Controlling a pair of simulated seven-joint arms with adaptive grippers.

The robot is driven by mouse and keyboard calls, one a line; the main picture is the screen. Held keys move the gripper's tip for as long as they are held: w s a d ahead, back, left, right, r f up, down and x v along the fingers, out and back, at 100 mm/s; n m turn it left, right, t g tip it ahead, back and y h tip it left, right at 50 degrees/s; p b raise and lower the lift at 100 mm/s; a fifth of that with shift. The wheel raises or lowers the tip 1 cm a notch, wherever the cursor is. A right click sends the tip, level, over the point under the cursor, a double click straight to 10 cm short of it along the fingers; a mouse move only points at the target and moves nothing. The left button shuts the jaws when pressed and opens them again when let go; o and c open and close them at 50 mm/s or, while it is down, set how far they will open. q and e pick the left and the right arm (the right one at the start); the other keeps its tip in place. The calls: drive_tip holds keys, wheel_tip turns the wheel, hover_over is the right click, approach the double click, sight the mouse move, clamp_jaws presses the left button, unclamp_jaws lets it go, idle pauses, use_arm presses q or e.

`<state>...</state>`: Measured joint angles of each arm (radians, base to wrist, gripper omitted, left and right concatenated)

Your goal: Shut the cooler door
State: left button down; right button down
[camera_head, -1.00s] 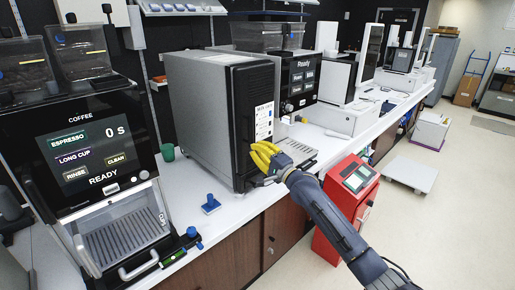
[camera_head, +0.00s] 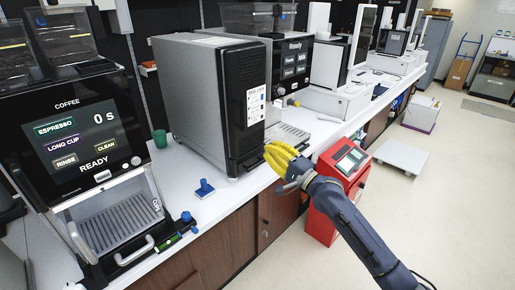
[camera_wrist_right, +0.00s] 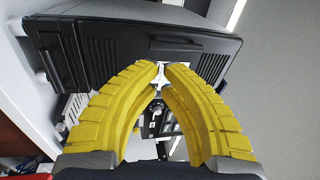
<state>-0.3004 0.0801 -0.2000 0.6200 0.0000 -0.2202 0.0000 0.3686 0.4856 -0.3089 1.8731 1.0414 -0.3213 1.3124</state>
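The cooler (camera_head: 185,100) is a tall grey box on the white counter, with a black door (camera_head: 236,115) on its front and a white label on it. The door looks flush or nearly flush with the body; whether a small gap remains I cannot tell. My right gripper (camera_head: 268,152) has yellow fingers and is by the door's lower right edge. In the right wrist view, its fingertips (camera_wrist_right: 165,68) nearly meet in front of the black door (camera_wrist_right: 115,50), with nothing visibly held. Contact with the door is unclear. My left gripper is not in view.
A coffee machine (camera_head: 85,140) stands at the left, with a green cup (camera_head: 160,138) and a small blue item (camera_head: 204,188) on the counter between it and the cooler. Another machine (camera_head: 294,65) is behind the cooler. A red unit (camera_head: 338,185) stands on the floor; open floor lies right.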

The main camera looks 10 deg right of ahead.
drive_tip(key=w+f+n+g, duration=0.1)
drive_tip(key=w, duration=0.1)
drive_tip(key=g, duration=0.1)
approach(236, 141)
drive_tip(key=shift+m, duration=0.3)
drive_tip(key=x, duration=0.8)
drive_tip(key=shift+w+f, duration=0.15)
drive_tip(key=shift+a, duration=0.1)
drive_tip(key=shift+w+a+h, duration=0.3)
drive_tip(key=shift+a+h, duration=0.05)
drive_tip(key=shift+h, duration=0.05)
drive_tip(key=shift+d, duration=0.2)
